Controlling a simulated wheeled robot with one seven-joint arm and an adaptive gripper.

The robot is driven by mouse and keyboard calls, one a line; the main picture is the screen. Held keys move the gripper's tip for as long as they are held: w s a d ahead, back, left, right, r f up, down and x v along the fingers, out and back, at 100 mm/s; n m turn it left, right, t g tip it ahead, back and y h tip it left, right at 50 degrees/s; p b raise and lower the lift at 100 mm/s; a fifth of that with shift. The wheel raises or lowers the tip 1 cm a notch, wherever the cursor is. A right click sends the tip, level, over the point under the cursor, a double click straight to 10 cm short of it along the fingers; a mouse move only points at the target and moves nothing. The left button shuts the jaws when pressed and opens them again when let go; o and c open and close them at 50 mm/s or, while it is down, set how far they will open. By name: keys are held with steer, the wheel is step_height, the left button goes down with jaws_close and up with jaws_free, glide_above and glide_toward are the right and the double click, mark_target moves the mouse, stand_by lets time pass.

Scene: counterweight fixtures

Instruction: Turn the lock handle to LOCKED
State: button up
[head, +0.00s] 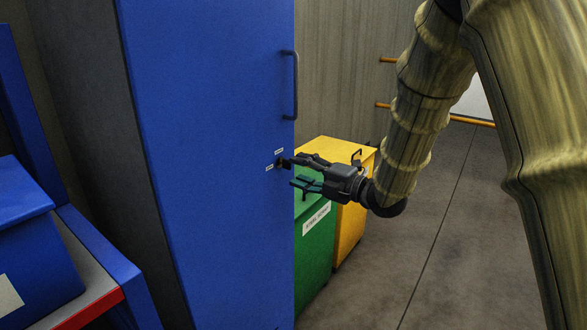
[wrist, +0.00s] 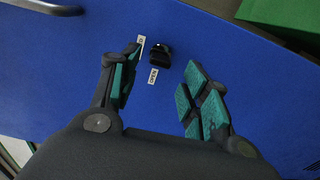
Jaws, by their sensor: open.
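The lock handle (head: 284,163) is a small black knob on the blue cabinet door (head: 215,120). In the wrist view the handle (wrist: 161,53) lies ahead of my fingertips, between their lines but nearer the left finger. One white label (wrist: 152,76) beside it appears to read OPEN. A second label (wrist: 141,40) is partly hidden by the left finger. Which label the handle points to cannot be told. My gripper (head: 296,171) is open and empty, close to the door at the handle; its spread fingers (wrist: 160,78) show no visible contact with the handle.
A dark vertical door pull (head: 295,85) is above the lock. A green bin (head: 316,245) and a yellow bin (head: 352,220) stand right of the cabinet, beneath and behind my gripper. The floor (head: 400,285) at the right is clear.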

steer(key=v, duration=0.8)
step_height(320, 180, down, 15)
steer(key=d+m+t+h, duration=0.1)
steer(key=d+m+h, duration=0.25)
steer(key=m, duration=0.45)
steer(key=s+d+f+m+g+h, duration=0.3)
steer(key=s+f+m, duration=0.4)
steer(key=f, duration=0.7)
steer(key=s+d+f+m+g+h, duration=0.1)
steer(key=s+d+f+m+h, duration=0.3)
steer(key=s+f, duration=0.8)
steer(key=s+d+f+m+g+h, duration=0.1)
steer(key=s+f+m+g, duration=0.25)
steer(key=s, duration=0.55)
steer(key=s+d+f+m+g+h+p, duration=0.1)
steer(key=s+f+m+g+h, duration=0.1)
steer(key=s+f+m, duration=0.45)
steer(key=s+d+f+m+g+h, duration=0.1)
steer(key=s+f+g, duration=0.15)
steer(key=s, duration=0.75)
step_height(320, 180, up, 12)
steer(key=p, duration=1.2)
steer(key=shift+r+n+p, duration=0.15)
steer(key=shift+n+p, duration=0.15)
steer(key=shift+p, duration=0.1)
